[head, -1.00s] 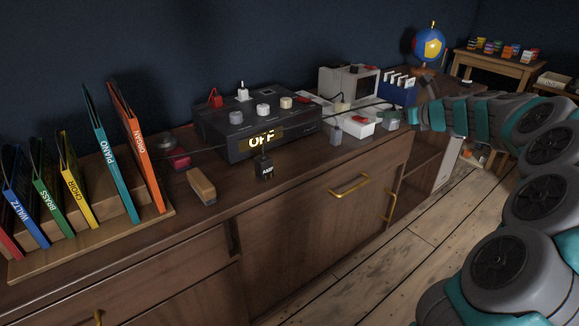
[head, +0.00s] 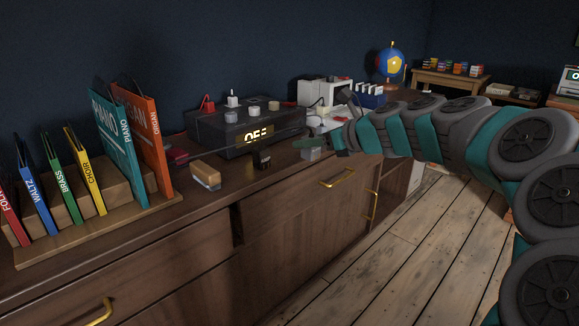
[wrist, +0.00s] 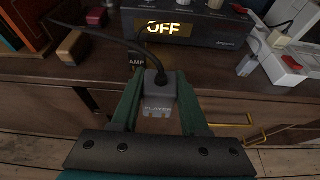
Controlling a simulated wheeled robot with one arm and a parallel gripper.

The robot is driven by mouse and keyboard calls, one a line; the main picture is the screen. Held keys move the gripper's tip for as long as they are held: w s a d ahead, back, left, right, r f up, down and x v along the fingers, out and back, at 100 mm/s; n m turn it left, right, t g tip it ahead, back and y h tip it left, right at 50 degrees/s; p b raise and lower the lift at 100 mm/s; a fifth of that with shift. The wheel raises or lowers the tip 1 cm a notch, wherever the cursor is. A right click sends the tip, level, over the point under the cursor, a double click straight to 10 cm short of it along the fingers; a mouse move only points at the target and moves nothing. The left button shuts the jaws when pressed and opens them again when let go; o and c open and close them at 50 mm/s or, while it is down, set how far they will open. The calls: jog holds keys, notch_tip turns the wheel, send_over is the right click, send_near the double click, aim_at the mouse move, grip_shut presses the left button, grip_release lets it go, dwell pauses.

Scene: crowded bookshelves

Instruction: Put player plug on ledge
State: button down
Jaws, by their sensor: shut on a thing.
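The player plug (wrist: 160,92) is a grey block lettered PLAYER with metal prongs. In the wrist view my gripper (wrist: 160,108) is shut on it, a green finger at each side, and a dark cable runs from its top to the upper left. The plug appears held in front of the wooden cabinet top's front edge. In the head view my gripper (head: 322,146) is near that edge, right of the black AMP plug (head: 261,159); the held plug is small and partly hidden there. I cannot tell which surface is the ledge; the cabinet top (head: 222,202) has a bare front strip.
A dark box (head: 222,138) with knobs and a lit OFF display stands behind. Another grey plug (wrist: 246,64) and a white power strip (wrist: 290,66) lie to the right. A wooden block (head: 206,175) and a folder rack (head: 95,222) are left.

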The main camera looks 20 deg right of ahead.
jog(key=shift+s+a+f, duration=0.15)
jog(key=shift+s+f, duration=0.05)
jog(key=shift+s, duration=0.35)
jog(key=w, duration=0.5)
jog(key=w+d+f, duration=0.1)
jog(key=w, duration=0.4)
jog(key=w+d, duration=0.1)
jog(key=w, duration=0.4)
jog(key=shift+w+f+b, duration=0.25)
jog(key=shift+w+b, duration=0.05)
jog(key=shift+b, duration=0.1)
jog(key=shift+f+b, duration=0.35)
jog(key=shift+f, duration=1.35)
jog(key=shift+c, duration=2.1)
grip_release()
jog(key=shift+f, duration=0.15)
jog(key=shift+s+r, duration=0.15)
jog(key=shift+r, duration=0.1)
jog(key=p+v, duration=0.1)
jog(key=v, duration=1)
jog(key=shift+s, duration=0.35)
